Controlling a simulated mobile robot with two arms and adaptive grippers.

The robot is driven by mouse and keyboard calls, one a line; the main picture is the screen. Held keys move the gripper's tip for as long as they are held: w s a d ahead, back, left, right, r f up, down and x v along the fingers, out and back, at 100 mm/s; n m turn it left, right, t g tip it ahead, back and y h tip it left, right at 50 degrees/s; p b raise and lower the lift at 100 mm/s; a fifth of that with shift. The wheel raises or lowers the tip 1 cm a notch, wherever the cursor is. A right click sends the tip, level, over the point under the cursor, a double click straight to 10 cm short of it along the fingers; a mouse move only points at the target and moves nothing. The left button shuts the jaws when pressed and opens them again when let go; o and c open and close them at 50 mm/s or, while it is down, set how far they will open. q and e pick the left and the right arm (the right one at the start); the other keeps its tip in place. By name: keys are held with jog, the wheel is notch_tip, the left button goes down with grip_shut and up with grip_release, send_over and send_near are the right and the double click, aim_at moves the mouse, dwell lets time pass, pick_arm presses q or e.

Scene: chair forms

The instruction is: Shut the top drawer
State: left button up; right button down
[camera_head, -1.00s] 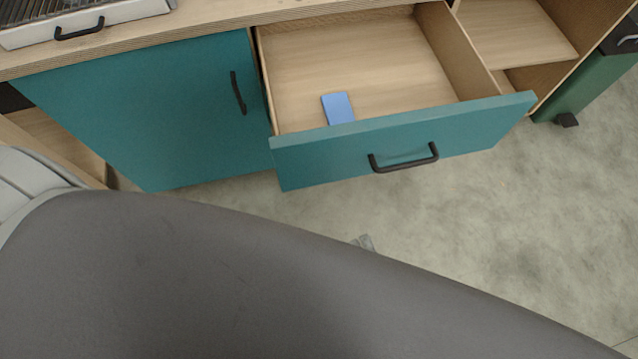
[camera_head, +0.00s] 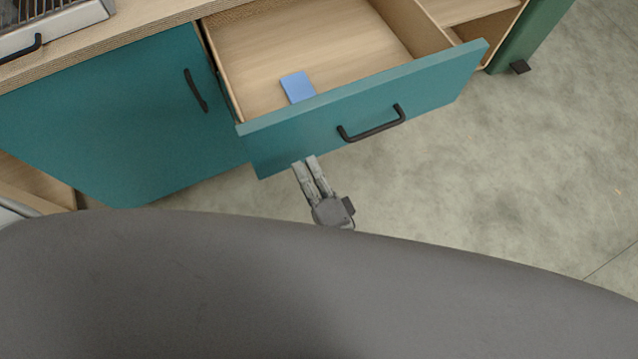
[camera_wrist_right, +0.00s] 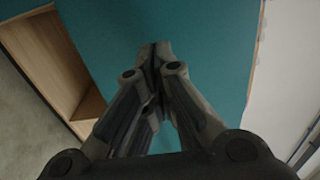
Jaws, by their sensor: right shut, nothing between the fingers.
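The top drawer (camera_head: 440,84) is pulled well out of the wooden cabinet, with a teal front and a black bar handle (camera_head: 372,125). A small blue block (camera_head: 298,87) lies inside it near the front. My right gripper (camera_head: 305,163) is shut and empty, just below the lower edge of the drawer front, left of the handle. I cannot tell whether it touches the front. In the right wrist view, its closed fingertips (camera_wrist_right: 154,48) point at a teal panel (camera_wrist_right: 210,45). My left gripper is not in view.
A teal cupboard door (camera_head: 110,115) with a black handle is left of the drawer. An appliance with a grille (camera_head: 60,25) sits on the countertop (camera_head: 130,25). A green cabinet (camera_head: 530,30) stands at the right. The floor (camera_head: 520,170) before the drawer is clear.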

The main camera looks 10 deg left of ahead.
aim_at(296, 147)
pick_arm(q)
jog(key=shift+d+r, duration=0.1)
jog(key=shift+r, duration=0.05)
pick_arm(e)
jog(key=shift+x, duration=1.75)
